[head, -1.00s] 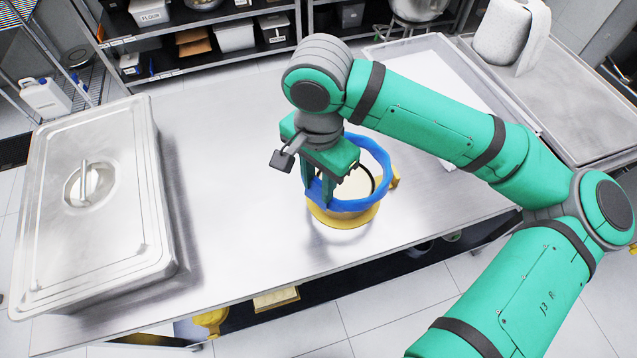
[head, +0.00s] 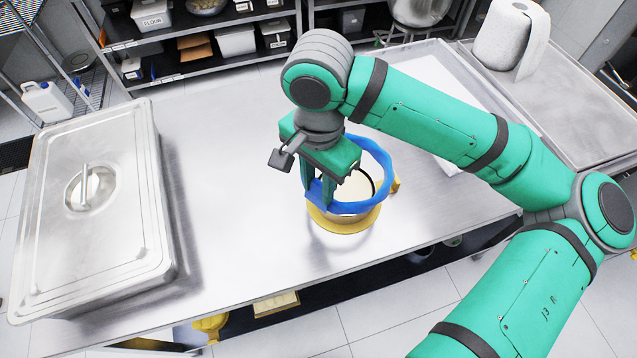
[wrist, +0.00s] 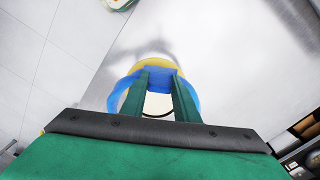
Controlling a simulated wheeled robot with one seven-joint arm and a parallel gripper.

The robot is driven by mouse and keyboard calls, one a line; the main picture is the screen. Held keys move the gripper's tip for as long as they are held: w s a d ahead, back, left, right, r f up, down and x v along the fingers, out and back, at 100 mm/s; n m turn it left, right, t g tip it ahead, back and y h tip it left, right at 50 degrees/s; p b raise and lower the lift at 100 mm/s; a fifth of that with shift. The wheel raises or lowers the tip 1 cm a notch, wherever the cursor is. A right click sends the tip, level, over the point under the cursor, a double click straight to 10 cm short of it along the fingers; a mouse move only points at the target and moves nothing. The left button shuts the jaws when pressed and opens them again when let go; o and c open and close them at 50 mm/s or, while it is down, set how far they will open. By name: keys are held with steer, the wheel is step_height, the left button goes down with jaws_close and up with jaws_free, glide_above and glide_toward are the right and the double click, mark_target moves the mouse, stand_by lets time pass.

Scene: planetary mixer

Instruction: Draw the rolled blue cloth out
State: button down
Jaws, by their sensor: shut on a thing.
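The rolled blue cloth (head: 372,150) forms a ring at the top of a round yellow vessel (head: 345,223) on the steel table. In the wrist view the cloth (wrist: 121,92) curves around both sides of my fingers, and the yellow rim (wrist: 150,63) shows just beyond it. My gripper (head: 318,195) points down at the near left part of the ring. Its two green fingers are shut on the blue cloth (wrist: 158,78). The pale inside of the vessel shows through the ring. My gripper hides part of the ring's left side, and I cannot tell whether the cloth touches the vessel.
A large lidded steel pan (head: 95,210) stands on the left of the table (head: 230,240). A shallow white-lined tray (head: 440,75) and a paper roll (head: 510,38) are at the back right. The table between pan and vessel is clear; its front edge is close.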

steer(key=shift+r, duration=0.15)
steer(key=shift+r, duration=1.85)
steer(key=shift+a, duration=0.1)
